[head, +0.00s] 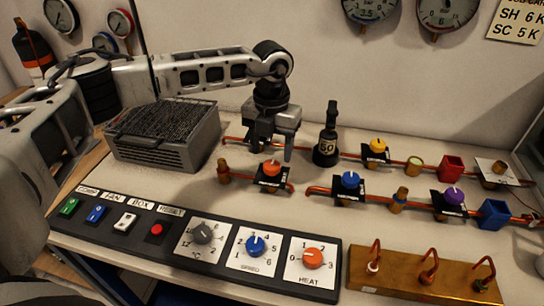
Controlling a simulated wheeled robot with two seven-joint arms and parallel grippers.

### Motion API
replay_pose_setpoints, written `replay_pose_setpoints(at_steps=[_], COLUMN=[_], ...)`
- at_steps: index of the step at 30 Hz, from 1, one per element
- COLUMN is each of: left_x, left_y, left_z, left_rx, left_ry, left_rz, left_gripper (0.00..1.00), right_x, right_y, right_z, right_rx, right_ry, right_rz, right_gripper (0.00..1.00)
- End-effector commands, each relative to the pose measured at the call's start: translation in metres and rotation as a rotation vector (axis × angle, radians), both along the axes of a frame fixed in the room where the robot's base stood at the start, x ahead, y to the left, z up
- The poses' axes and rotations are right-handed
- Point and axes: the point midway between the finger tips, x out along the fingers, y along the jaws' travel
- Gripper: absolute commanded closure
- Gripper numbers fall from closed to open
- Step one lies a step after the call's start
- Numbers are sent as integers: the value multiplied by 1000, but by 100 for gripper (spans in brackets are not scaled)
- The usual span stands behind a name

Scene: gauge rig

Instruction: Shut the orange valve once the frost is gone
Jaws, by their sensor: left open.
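The orange valve (271,168) has a round orange knob with a pale pointer mark. It sits on a dark block on a copper pipe, left of the middle of the bench. My left gripper (271,151) hangs with its fingers pointing down, over or just behind the orange valve. Its fingers are apart and hold nothing. I cannot tell the exact gap between fingers and knob. I make out no white frost on the pipe near this valve, but the picture is too small to be sure. My right gripper is not in view.
Blue (350,181), purple (452,197) and yellow (377,147) valves sit on nearby pipes. A black weight marked 50 (327,146) stands right of my gripper. A grey grille box (165,135) stands left. A control panel (200,245) and brass block (425,278) line the front.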

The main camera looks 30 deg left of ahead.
Motion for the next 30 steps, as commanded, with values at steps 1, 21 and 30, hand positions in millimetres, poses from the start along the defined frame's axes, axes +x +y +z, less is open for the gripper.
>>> replay_pose_setpoints(at_steps=[1, 21, 30], left_x=[-1, 0, 0], left_y=[0, 0, 0], left_z=[-9, -42, -42], left_rx=[1, 0, 0], left_ry=[3, -1, -1], left_rz=[0, -1, -5], left_gripper=[42, 59, 87], right_x=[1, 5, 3], right_y=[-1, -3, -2], right_z=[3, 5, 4], right_rx=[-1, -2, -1], right_ry=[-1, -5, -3], right_rz=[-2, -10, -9], right_gripper=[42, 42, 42])
